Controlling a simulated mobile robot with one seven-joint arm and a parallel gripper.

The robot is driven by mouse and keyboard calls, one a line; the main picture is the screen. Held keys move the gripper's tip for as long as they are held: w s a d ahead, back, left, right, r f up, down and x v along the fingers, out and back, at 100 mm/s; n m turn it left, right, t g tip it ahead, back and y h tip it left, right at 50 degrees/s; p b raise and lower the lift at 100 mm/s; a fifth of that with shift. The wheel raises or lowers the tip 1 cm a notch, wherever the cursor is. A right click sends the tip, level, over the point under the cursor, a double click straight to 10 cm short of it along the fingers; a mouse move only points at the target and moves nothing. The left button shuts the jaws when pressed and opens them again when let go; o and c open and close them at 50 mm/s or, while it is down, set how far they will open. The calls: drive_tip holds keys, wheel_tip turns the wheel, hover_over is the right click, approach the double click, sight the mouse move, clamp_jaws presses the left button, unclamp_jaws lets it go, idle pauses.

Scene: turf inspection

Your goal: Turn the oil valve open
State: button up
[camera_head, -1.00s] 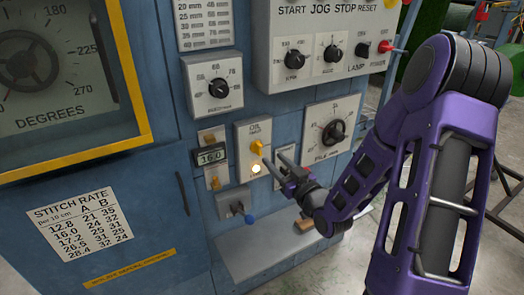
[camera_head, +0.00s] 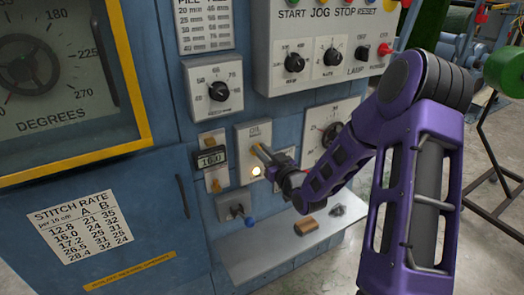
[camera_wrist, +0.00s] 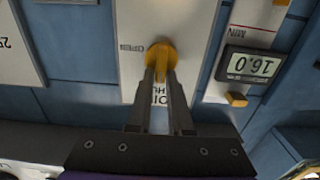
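The oil valve is a small yellow knob with a bar handle (camera_wrist: 161,54) on a pale plate marked OIL (camera_head: 247,134) on the blue machine front. In the wrist view the handle lies in line with my fingers, between their tips. My gripper (camera_head: 263,153) reaches the valve from the right in the head view. In the wrist view my gripper (camera_wrist: 161,76) has its two fingers close together, one on each side of the handle, and looks shut on it. The fingers hide most of the knob in the head view.
A lit lamp (camera_head: 256,171) sits just below the valve. A counter reading 16.0 (camera_head: 211,159) is to its left, a dial (camera_head: 331,127) to its right. A blue-tipped lever (camera_head: 238,212) is below. A shelf (camera_head: 280,247) holds a brown block (camera_head: 306,226).

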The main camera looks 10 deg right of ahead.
clamp_jaws()
drive_tip(key=shift+m, duration=0.4)
drive_tip(key=m, duration=0.3)
drive_tip(key=shift+w+d+f+m+b, duration=0.1)
drive_tip(key=shift+d+f+m+b, duration=0.05)
drive_tip(key=shift+d+m+b, duration=0.25)
drive_tip(key=shift+w+d+f+m+p, duration=0.15)
drive_tip(key=shift+f+m+p, duration=0.15)
drive_tip(key=shift+m, duration=1.95)
drive_tip(key=shift+s+d+f+m+p, duration=0.15)
drive_tip(key=shift+m+p, duration=0.3)
drive_tip(key=shift+m, duration=1.75)
drive_tip(key=shift+w+d+f+m+p, duration=0.15)
drive_tip(key=shift+f+m+p, duration=0.2)
drive_tip(key=shift+m, duration=1.9)
